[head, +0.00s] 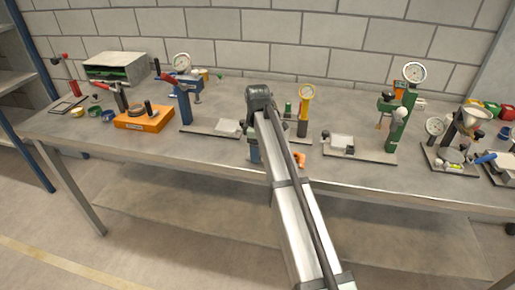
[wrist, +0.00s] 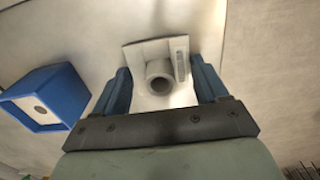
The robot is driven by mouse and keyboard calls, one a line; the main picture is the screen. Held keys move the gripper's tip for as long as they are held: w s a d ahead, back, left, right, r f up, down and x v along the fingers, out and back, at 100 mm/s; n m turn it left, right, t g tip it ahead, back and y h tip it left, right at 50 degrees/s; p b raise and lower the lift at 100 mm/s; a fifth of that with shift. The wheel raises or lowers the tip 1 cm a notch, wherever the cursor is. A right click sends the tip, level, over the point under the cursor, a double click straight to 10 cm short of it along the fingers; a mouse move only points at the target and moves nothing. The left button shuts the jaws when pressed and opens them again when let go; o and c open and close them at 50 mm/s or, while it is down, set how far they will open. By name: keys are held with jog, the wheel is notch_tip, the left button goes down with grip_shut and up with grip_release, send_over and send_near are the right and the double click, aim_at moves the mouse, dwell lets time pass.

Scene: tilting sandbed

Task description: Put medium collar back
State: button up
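My gripper (wrist: 161,76) is open in the wrist view, with its two blue fingers wide apart. A grey hollow round piece (wrist: 160,66) stands between and beyond them, with a gap on each side; I cannot tell whether it is the medium collar. It sits on a pale plate (wrist: 134,54) with a marked strip on its right. In the head view my arm hides most of my gripper. An orange block (head: 143,125) with a dark ring and posts stands left on the bench.
A blue block with a hole (wrist: 45,97) stands left of my gripper in the wrist view. On the bench (head: 215,165), a blue press (head: 184,105) stands left of my arm.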

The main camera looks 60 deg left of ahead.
jog(key=o, duration=0.4)
jog(key=shift+r, duration=0.1)
notch_tip(320, 180, up, 12)
jog(key=shift+r, duration=0.1)
dwell(0.5)
jog(key=shift+d, duration=0.1)
dwell(0.4)
